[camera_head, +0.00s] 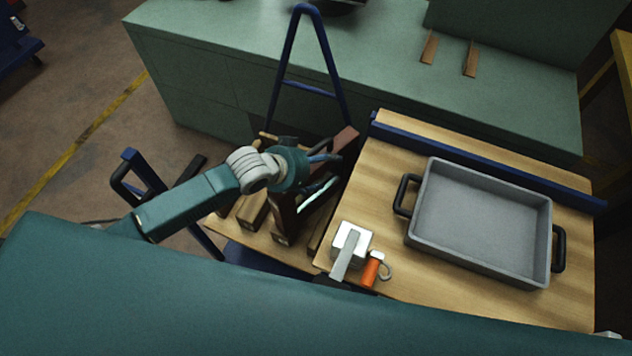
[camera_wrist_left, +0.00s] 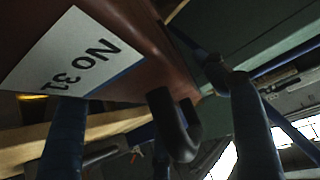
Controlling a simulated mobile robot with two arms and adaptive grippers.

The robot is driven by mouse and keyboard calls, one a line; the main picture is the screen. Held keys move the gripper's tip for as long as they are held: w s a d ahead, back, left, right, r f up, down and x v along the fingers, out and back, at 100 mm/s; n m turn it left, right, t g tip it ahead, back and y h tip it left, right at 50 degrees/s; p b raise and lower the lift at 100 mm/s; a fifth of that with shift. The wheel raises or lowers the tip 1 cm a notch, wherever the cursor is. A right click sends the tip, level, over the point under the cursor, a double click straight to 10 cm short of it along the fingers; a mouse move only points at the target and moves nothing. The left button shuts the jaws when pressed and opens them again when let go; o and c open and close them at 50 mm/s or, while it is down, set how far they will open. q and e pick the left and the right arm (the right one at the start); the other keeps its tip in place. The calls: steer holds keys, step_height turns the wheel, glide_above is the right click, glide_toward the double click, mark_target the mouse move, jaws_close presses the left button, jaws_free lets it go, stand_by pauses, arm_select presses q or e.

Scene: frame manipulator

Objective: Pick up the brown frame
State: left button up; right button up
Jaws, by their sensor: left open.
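A dark brown board-like piece (camera_head: 284,216), which I take for the brown frame, stands steeply in the cart at the left end of the wooden top. My left gripper (camera_head: 325,170) is open beside its upper part and hides some of it. I cannot tell whether they touch. In the left wrist view a reddish-brown surface (camera_wrist_left: 165,58) with a white label reading "NO 31" (camera_wrist_left: 75,58) fills the upper left, very close. My right gripper is not in view.
A grey tray (camera_head: 480,225) with black handles sits on the wooden top (camera_head: 450,300). A white metal block (camera_head: 350,245) and an orange-handled item (camera_head: 371,270) lie near its left edge. Wooden blocks (camera_head: 252,208) are beside the brown piece. A green counter (camera_head: 230,60) stands behind.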

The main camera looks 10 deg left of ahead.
arm_select(q)
jaws_close()
steer(key=shift+w+r, duration=0.15)
steer(key=shift+r, duration=0.05)
steer(key=shift+r, duration=0.1)
